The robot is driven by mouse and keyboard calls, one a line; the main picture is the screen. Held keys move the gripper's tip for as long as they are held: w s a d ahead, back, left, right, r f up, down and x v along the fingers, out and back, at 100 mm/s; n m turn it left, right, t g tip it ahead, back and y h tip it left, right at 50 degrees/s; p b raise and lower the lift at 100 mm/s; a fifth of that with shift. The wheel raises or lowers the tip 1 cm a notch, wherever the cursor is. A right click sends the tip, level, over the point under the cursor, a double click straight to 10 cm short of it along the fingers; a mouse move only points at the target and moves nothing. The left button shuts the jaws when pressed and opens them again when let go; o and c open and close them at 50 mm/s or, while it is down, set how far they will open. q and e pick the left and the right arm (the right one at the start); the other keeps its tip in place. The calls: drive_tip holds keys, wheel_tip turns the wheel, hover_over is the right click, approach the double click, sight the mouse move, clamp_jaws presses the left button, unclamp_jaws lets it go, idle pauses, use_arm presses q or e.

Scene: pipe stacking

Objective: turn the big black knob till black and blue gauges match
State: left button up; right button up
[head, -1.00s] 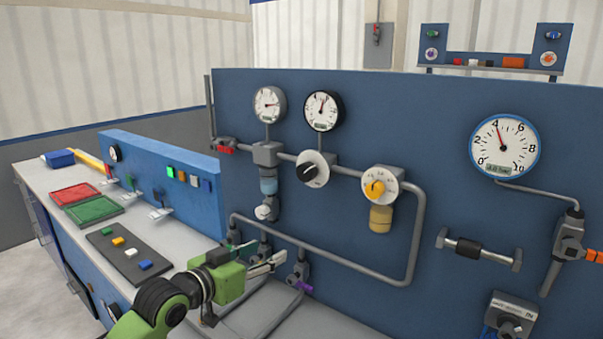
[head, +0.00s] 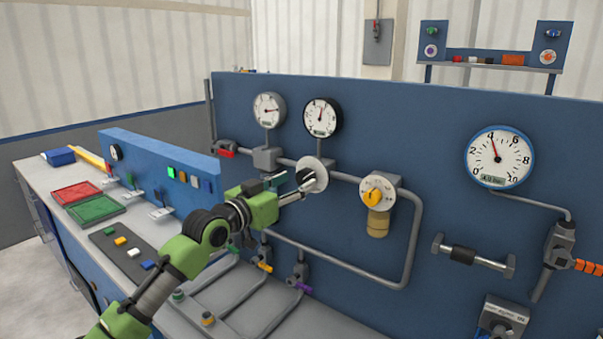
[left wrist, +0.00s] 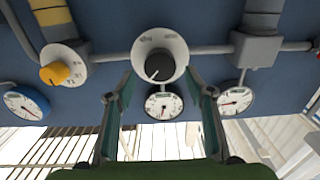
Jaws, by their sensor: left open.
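The big black knob (left wrist: 158,68) sits on a white round dial plate; the plate (head: 319,168) shows in the head view, where my gripper hides most of the knob. My left gripper (head: 306,181) is open in front of the dial. In the left wrist view the knob lies between its two spread fingertips, with a gap on each side. The black-rimmed gauge (head: 322,117) is above the knob, its needle pointing nearly straight up. The blue-rimmed gauge (head: 499,157) on the right has its red needle near 4. My right gripper is not in view.
A grey-rimmed gauge (head: 269,110) is left of the black one. A yellow knob (head: 373,198) on a white dial is right of the black knob. Grey pipes (head: 335,262) run along the blue panel. Red and green trays (head: 96,209) lie on the bench at left.

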sight(302, 179)
use_arm(q)
drive_tip(key=shift+p+x, duration=0.3)
drive_tip(key=shift+x, duration=1.4)
drive_tip(key=c, duration=1.1)
